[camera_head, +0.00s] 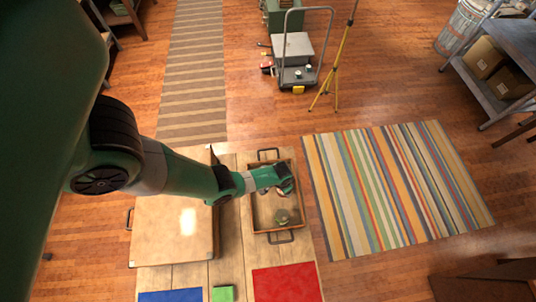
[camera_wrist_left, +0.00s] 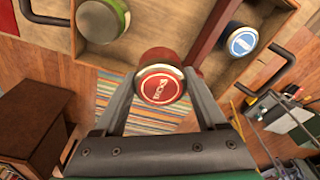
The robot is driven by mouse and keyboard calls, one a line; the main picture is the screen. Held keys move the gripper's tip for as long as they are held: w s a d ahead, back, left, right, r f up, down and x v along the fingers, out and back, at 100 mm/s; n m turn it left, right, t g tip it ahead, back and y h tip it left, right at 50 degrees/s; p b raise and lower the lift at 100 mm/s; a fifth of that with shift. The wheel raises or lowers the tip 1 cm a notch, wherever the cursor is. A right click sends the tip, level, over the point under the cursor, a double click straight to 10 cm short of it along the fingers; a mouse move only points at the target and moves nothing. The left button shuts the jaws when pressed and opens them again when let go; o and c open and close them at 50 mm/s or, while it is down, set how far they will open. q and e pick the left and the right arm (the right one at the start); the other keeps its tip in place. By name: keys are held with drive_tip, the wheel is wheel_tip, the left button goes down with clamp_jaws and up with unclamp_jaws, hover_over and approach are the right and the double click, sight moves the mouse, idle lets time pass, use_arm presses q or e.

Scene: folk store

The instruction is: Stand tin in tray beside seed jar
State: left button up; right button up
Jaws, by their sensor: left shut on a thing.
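My left gripper (camera_head: 288,188) is over the wooden tray (camera_head: 264,213) in the head view. The tin's height above the tray floor is hard to judge. A blue-lidded container (camera_wrist_left: 241,41) stands beyond a dark red bar. I cannot tell which is the seed jar. My right gripper is not in view.
A pale square board (camera_head: 165,240) lies left of the tray on the wooden table. Tray handles stick out. A striped rug (camera_head: 395,188) covers the floor to the right.

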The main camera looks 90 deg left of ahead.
use_arm(q)
drive_tip(key=shift+s+d+f, duration=0.15)
drive_tip(key=shift+s, duration=0.55)
drive_tip(key=shift+d+f, duration=0.1)
drive_tip(key=shift+d, duration=0.45)
drive_tip(key=b, duration=1)
approach(280, 200)
drive_tip(key=f, duration=0.5)
drive_tip(key=shift+w+a+f, duration=0.2)
drive_tip(key=shift+r, duration=0.2)
drive_tip(key=shift+f, duration=0.1)
drive_tip(key=o, duration=1)
drive_tip(key=shift+f, duration=0.15)
drive_tip(key=o, duration=0.4)
